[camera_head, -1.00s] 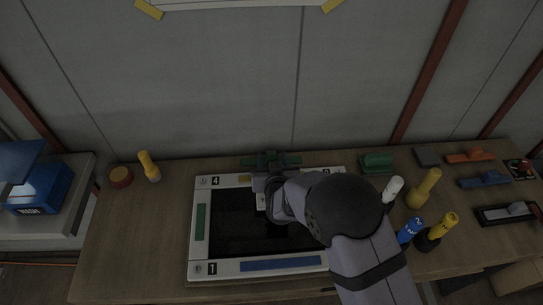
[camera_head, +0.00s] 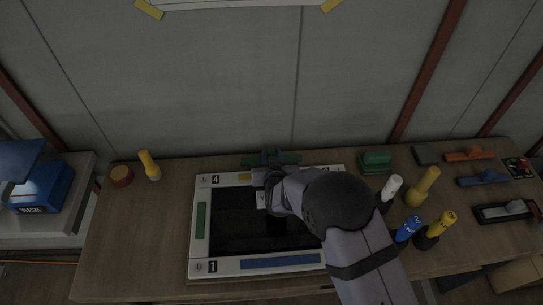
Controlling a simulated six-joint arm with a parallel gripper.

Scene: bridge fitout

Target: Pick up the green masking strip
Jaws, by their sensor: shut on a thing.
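The green masking strip (camera_head: 290,158) is a long, thin green piece at the back edge of the table, behind the white frame. Its raised middle part is largely covered by my gripper (camera_head: 268,164). My gripper comes from the front right, over the frame, and is shut on the strip's middle. The fingertips are small and dark here. I cannot tell whether the strip touches the table.
The white frame (camera_head: 198,262) with a dark panel lies below my arm, with green, blue and yellow bars on its border. Bottles, a green block (camera_head: 376,162), an orange strip (camera_head: 470,154) and a blue strip (camera_head: 484,178) stand right. A yellow bottle (camera_head: 149,166) stands left.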

